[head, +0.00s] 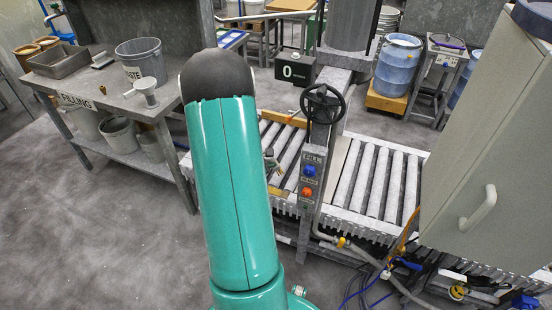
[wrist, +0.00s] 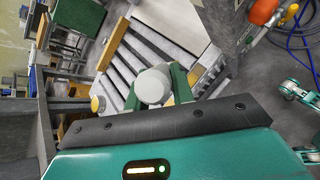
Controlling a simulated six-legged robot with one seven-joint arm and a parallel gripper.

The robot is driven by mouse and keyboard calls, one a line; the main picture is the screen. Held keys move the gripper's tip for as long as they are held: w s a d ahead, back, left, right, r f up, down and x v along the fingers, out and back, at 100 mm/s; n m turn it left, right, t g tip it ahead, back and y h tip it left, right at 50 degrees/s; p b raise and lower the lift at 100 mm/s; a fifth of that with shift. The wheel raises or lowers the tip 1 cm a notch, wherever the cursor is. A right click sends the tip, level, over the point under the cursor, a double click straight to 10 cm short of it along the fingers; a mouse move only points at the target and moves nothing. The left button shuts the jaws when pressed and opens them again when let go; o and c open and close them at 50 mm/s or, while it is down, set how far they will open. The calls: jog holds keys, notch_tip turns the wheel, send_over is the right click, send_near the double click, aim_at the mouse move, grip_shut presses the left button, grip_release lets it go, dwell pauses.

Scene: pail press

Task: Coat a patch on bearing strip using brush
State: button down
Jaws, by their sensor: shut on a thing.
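In the wrist view my gripper (wrist: 157,88) has its green fingers closed on a pale, round-ended piece, seen end-on, which looks like the handle of the brush (wrist: 152,86). Its bristles are hidden. The gripper and brush are over or near the roller conveyor (wrist: 124,67); the gap below them cannot be judged. In the head view my teal arm hides most of the gripper. I cannot single out the bearing strip for certain in either view.
The roller conveyor (head: 367,182) has a press column with a black handwheel (head: 321,104) and a button box (head: 309,180). A filling table (head: 105,90) with pails is at left. A grey cabinet (head: 490,150) stands close at right. Hoses lie at lower right; grey floor is open at lower left.

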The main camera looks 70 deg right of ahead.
aim_at(276, 168)
jog(key=s, duration=0.1)
jog(key=s+d, duration=0.1)
jog(key=shift+s+r+m+g, duration=0.3)
jog(key=shift+r+m+g, duration=0.1)
notch_tip(276, 168, down, 5)
jog(key=shift+r, duration=0.1)
